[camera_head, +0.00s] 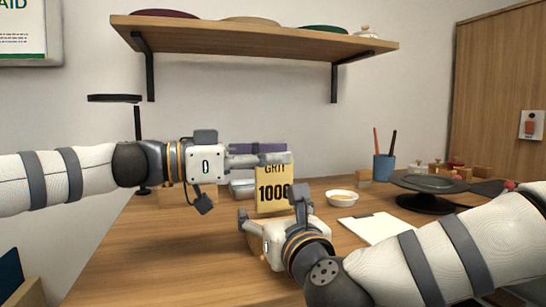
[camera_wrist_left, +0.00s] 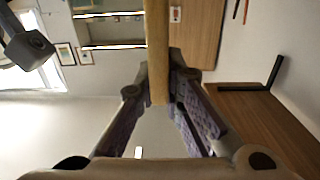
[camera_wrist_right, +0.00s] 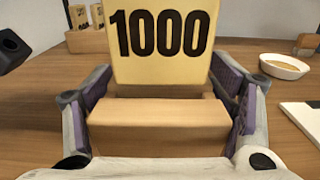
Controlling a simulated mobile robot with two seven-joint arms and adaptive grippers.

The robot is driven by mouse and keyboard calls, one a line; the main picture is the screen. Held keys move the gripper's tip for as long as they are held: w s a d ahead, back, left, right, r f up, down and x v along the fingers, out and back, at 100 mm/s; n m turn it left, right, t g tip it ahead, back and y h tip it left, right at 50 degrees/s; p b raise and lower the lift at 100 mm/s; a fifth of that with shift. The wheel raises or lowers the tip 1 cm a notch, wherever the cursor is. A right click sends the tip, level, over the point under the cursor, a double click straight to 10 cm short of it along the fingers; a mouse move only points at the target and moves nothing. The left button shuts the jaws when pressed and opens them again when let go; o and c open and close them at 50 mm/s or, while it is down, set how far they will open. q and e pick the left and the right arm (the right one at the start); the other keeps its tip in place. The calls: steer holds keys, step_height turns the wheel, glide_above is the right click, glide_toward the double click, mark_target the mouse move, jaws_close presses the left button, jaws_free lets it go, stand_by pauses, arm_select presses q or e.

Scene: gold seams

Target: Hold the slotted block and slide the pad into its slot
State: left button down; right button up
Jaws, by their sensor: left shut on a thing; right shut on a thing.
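The yellow pad (camera_head: 273,196), marked GRIT 1000, stands upright in the head view. My left gripper (camera_head: 275,158) is shut on its upper part; the left wrist view shows the pad (camera_wrist_left: 157,50) edge-on between the fingers. My right gripper (camera_head: 271,208) is shut on the wooden slotted block (camera_wrist_right: 160,126), which shows between its purple-lined fingers in the right wrist view. The pad (camera_wrist_right: 160,45) rises right behind the block's front part there, its lower edge close to the block's top. I cannot tell whether that edge is inside the slot. The block is largely hidden in the head view.
A white bowl (camera_head: 342,198) and a white sheet (camera_head: 376,229) lie to the right on the wooden table (camera_head: 130,262). A blue pen cup (camera_head: 384,167) and a dark turntable (camera_head: 428,184) stand farther back. A wall shelf (camera_head: 250,33) hangs above. The table's left front is clear.

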mark_target(292, 181)
arm_select(q)
steer(key=shift+f, duration=0.15)
stand_by(0.3)
steer(key=shift+f, duration=0.55)
steer(key=shift+f, duration=0.15)
steer(key=shift+f, duration=0.5)
steer(key=shift+f, duration=0.1)
stand_by(0.4)
steer(key=shift+f, duration=0.5)
steer(key=shift+f, duration=0.2)
steer(key=shift+w+f, duration=0.1)
steer(key=shift+f, duration=0.1)
